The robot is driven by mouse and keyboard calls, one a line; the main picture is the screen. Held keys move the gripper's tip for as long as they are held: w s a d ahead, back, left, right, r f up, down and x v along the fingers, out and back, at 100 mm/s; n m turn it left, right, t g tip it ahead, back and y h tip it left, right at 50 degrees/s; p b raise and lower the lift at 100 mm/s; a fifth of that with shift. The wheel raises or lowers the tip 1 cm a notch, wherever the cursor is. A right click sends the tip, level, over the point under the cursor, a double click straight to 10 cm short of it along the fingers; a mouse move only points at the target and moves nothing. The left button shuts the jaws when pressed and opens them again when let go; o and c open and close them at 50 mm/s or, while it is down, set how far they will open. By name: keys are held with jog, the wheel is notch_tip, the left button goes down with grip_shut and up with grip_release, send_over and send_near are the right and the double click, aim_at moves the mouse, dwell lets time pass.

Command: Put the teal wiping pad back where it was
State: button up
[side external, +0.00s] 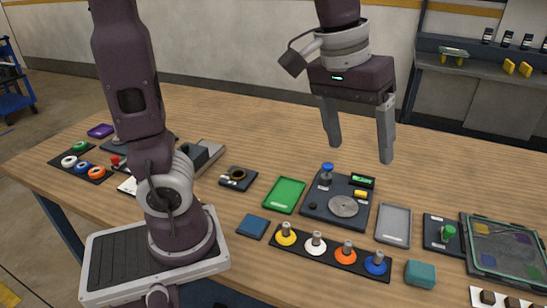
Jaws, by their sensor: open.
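The teal wiping pad (420,274) is a small block lying on the table near the front edge, right of the peg strip. My gripper (360,152) is open and empty, with its two fingers pointing down. It is raised in the air above the middle of the table, behind and to the left of the pad and well apart from it. A flat dark blue square (253,227) lies left of the peg strip. Nothing in view marks the pad's earlier place.
A black strip with several coloured discs and pegs (331,252) lies in front. Behind it are a green tray (286,195), a dark device with a round plate (339,202) and a grey tray (394,225). A framed panel (505,250) lies at the right. The table's back is clear.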

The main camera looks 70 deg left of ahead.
jog(key=s+a+f+m+t, duration=0.1)
jog(key=s+a+m, duration=0.1)
jog(key=s, duration=0.5)
jog(key=s+a+f+m+t+y, duration=0.1)
jog(key=s+a+m, duration=0.1)
jog(key=s, duration=0.5)
jog(key=shift+s+f+t, duration=0.2)
jog(key=shift+f+t, duration=0.1)
jog(key=shift+f, duration=0.05)
